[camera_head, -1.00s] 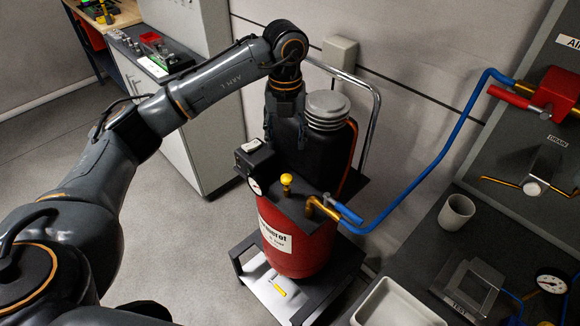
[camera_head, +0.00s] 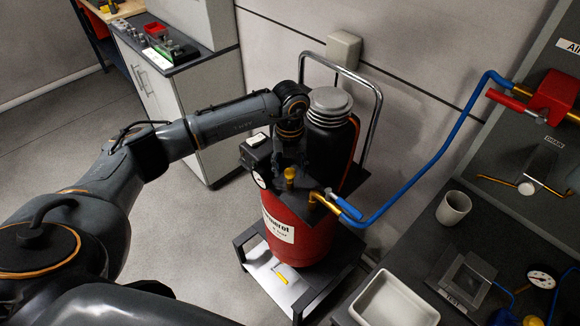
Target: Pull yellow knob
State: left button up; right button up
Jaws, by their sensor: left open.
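The yellow knob (camera_head: 290,173) stands on the dark top of the red tank (camera_head: 300,237). It looks darker now, apparently in the arm's shadow. My left gripper (camera_head: 290,158) points down just behind and above the knob, very close to it. It is open, though its fingers are dark and hard to make out against the black container. I cannot tell whether it touches the knob. My right gripper is not in view.
A black container with a grey cap (camera_head: 329,103) stands behind the tank on a cart with a chrome handle (camera_head: 378,105). A blue hose (camera_head: 440,150) runs from the brass valve to the wall panel. A white cup (camera_head: 453,208) and white tray (camera_head: 395,302) are at right.

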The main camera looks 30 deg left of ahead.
aim_at(290, 171)
pick_arm(q)
jog(key=c, duration=0.6)
grip_shut()
jog(key=shift+r, duration=0.75)
jog(key=o, duration=0.6)
grip_release()
jog(key=shift+r, duration=0.1)
notch_tip(290, 171, up, 12)
